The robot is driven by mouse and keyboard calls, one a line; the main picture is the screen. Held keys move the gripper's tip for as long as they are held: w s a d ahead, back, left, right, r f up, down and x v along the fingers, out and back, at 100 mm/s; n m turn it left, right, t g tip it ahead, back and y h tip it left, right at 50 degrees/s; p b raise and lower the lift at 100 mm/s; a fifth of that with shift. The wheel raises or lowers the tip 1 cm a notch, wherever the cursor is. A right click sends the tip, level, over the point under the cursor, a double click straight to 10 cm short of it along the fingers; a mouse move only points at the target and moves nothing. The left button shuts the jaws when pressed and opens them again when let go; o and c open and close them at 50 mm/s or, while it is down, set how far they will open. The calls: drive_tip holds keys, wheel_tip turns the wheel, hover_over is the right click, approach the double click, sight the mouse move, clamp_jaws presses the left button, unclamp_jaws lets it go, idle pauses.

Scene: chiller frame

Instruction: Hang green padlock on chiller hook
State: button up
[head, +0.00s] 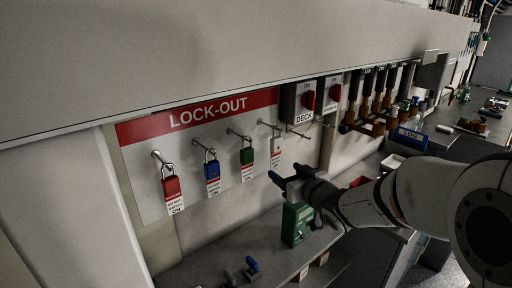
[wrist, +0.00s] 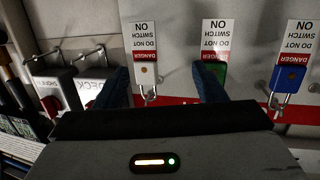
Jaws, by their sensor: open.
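The green padlock (head: 247,156) hangs from a peg on the lock-out board (head: 146,185), with a white danger tag below it. In the wrist view, which is upside down, the green padlock (wrist: 221,70) is partly hidden behind the right finger. My gripper (head: 284,175) is open and empty, in front of and below the board's right end. In the wrist view, a tagged padlock with a pale body (wrist: 148,76) shows between the fingers of my gripper (wrist: 162,75), beyond the tips. No hook is readable as the chiller hook.
A red padlock (head: 172,188) and a blue padlock (head: 212,171) hang left of the green one. Switch boxes (head: 298,101) with red handles and hooks below stand to the right. A green box (head: 297,224) and a blue-handled valve (head: 252,264) are on the counter (head: 215,262) below.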

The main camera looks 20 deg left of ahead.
sight(250, 162)
drive_tip(key=s+a+y, duration=0.1)
drive_tip(key=a, duration=0.1)
drive_tip(key=s+a+n+g+y, duration=0.1)
drive_tip(key=a, duration=0.1)
drive_tip(key=a+r+n+g+y, duration=0.1)
drive_tip(key=a, duration=0.1)
drive_tip(key=shift+s+a+r+p, duration=0.1)
drive_tip(key=shift+s+a+p, duration=0.2)
drive_tip(key=shift+s+p, duration=0.1)
drive_tip(key=p+x, duration=0.1)
drive_tip(key=x, duration=0.2)
drive_tip(key=p+x, duration=0.1)
drive_tip(key=x, duration=0.3)
drive_tip(key=shift+s+a+p, duration=0.15)
drive_tip(key=shift+a+p, duration=0.2)
drive_tip(key=shift+p, duration=0.05)
drive_tip(key=c, duration=1.2)
drive_tip(key=shift+r, duration=0.1)
